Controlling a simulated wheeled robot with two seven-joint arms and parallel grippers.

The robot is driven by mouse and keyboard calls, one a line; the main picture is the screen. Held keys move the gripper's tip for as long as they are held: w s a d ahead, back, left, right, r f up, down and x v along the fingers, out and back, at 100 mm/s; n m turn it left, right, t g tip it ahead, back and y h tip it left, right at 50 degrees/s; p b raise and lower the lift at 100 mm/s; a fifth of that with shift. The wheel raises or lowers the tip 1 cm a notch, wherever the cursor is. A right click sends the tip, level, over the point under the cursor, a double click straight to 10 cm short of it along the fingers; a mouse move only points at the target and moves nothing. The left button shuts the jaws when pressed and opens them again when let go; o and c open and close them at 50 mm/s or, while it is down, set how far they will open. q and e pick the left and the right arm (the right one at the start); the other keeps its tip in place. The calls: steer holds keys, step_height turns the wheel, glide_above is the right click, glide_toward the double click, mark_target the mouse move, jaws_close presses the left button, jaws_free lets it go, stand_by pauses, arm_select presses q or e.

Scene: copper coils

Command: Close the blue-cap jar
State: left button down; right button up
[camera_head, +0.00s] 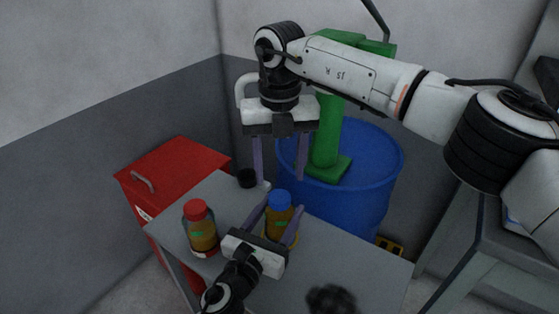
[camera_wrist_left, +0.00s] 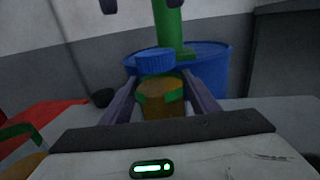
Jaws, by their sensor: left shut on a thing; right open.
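The jar (camera_head: 280,222) is amber-brown with a green mark and stands on the grey table (camera_head: 340,255). My left gripper (camera_head: 283,206) is shut on its sides. The blue cap (camera_head: 279,200) sits at the jar's top. In the left wrist view the cap (camera_wrist_left: 154,62) is above the jar body (camera_wrist_left: 162,103), slightly left of its middle; I cannot tell whether it is screwed down. My right gripper (camera_head: 279,178) is open and empty, pointing down above and behind the cap. Its fingertips also show at the top of the left wrist view (camera_wrist_left: 151,6).
A red-capped jar (camera_head: 202,234) stands left of my left gripper. A small black container (camera_head: 247,178) is at the table's back edge. Behind the table are a blue barrel (camera_head: 371,175) and a green post (camera_head: 327,130). A red cabinet (camera_head: 180,170) stands at left. The table's right part is mostly free.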

mark_target(280, 197)
steer(key=n, duration=0.6)
steer(key=shift+r+n, duration=0.25)
steer(key=shift+n, duration=0.15)
steer(key=n, duration=0.6)
steer(key=shift+r, duration=0.15)
steer(key=n, duration=0.4)
steer(key=shift+r, duration=0.15)
steer(key=n, duration=0.4)
steer(key=shift+r+n, duration=0.1)
steer(key=shift+n, duration=0.2)
steer(key=n, duration=0.6)
steer(key=shift+r, duration=0.2)
steer(key=shift+f, duration=0.1)
steer(key=shift+f, duration=3.95)
